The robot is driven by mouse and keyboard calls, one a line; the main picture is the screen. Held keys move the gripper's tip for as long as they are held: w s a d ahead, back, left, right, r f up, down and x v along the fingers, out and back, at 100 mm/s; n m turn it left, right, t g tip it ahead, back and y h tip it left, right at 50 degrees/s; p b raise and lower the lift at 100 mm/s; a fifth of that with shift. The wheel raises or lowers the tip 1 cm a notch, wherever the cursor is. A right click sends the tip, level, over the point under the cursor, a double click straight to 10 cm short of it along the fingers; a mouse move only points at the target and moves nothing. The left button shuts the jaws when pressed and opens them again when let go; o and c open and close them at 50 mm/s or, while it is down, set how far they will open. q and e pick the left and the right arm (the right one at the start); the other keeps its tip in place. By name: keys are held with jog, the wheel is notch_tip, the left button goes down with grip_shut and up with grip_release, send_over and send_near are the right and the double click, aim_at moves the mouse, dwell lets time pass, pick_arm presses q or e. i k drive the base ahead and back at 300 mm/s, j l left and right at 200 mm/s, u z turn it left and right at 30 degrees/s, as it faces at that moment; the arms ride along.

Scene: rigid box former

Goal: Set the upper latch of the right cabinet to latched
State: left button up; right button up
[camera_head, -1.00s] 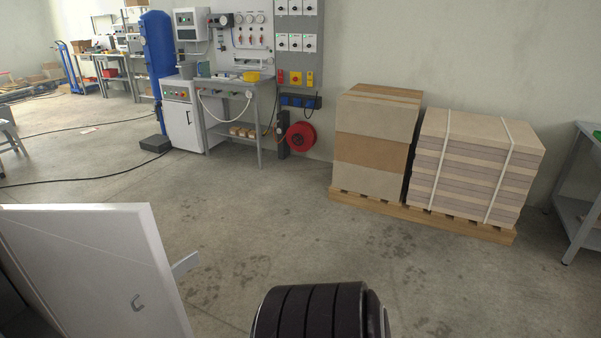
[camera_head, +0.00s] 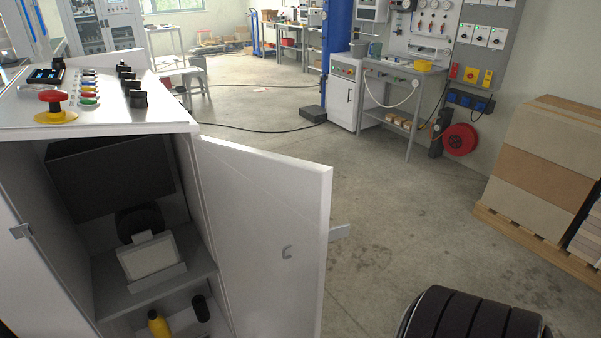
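A white machine cabinet (camera_head: 198,180) stands at the left with its door (camera_head: 265,225) swung open toward the right. A small grey hook-shaped piece (camera_head: 287,252) is on the door's inner face. A grey lever-like piece (camera_head: 340,232) sticks out past the door's far edge. Another small grey bracket (camera_head: 20,231) sits on the cabinet's left front edge. I cannot tell which piece, if any, is the upper latch, or whether this is the right cabinet. Neither of my grippers is in view.
The cabinet top carries a red emergency stop knob (camera_head: 51,100) and several buttons. Inside are a shelf (camera_head: 155,288) and a yellow bottle (camera_head: 158,324). A black ribbed rounded form (camera_head: 470,315) fills the bottom right. Stacked boards (camera_head: 545,165) stand right.

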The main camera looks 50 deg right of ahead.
aim_at(336, 233)
jog(key=l+u, duration=0.15)
jog(key=l, duration=0.5)
jog(key=k+l+u, duration=0.15)
jog(key=l, duration=0.5)
jog(key=l+u, duration=0.15)
jog(key=l, duration=0.55)
